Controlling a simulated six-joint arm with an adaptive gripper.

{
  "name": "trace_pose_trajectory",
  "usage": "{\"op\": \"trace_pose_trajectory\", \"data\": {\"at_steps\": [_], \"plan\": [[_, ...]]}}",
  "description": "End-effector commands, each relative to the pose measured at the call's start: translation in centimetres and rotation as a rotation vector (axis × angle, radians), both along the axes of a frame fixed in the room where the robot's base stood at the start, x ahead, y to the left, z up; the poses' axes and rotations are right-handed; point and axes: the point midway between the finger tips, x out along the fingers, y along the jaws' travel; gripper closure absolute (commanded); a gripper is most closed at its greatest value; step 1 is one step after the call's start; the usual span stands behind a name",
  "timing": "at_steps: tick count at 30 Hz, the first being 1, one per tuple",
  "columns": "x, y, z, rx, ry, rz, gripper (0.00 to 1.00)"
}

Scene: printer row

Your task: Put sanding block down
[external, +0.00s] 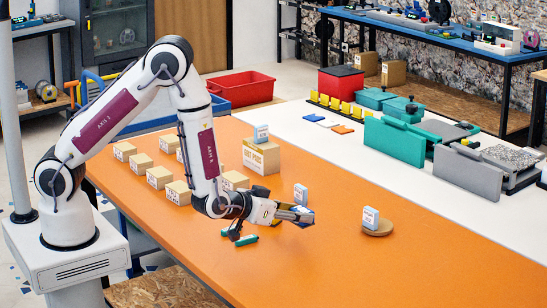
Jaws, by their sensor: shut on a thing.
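My gripper (299,214) is low over the orange table top (330,262), pointing right. It is shut on a small blue and tan thing, which I take to be the sanding block (305,223). The fingers hide much of it. I cannot tell whether the block touches the table or hangs just above it.
Green marker-like things (245,240) lie left. Several tan boxes (178,192) stand farther left. The front right table is clear.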

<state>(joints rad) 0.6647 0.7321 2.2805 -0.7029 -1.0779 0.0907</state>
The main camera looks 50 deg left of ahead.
Motion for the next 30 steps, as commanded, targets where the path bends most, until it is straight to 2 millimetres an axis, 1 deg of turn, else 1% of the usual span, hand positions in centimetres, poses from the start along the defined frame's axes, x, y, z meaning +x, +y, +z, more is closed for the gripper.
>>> {"op": "trace_pose_trajectory", "data": {"at_steps": [1,4,20,23,30], "plan": [[0.0,0.0,-0.4,0.000,0.001,0.000,0.81],[0.0,0.0,-1.0,0.000,0.001,0.000,0.81],[0.0,0.0,-1.4,0.000,0.000,0.000,0.81],[0.0,0.0,-2.0,0.000,0.001,0.001,0.81],[0.0,0.0,-4.1,0.001,0.001,0.000,0.81]]}}
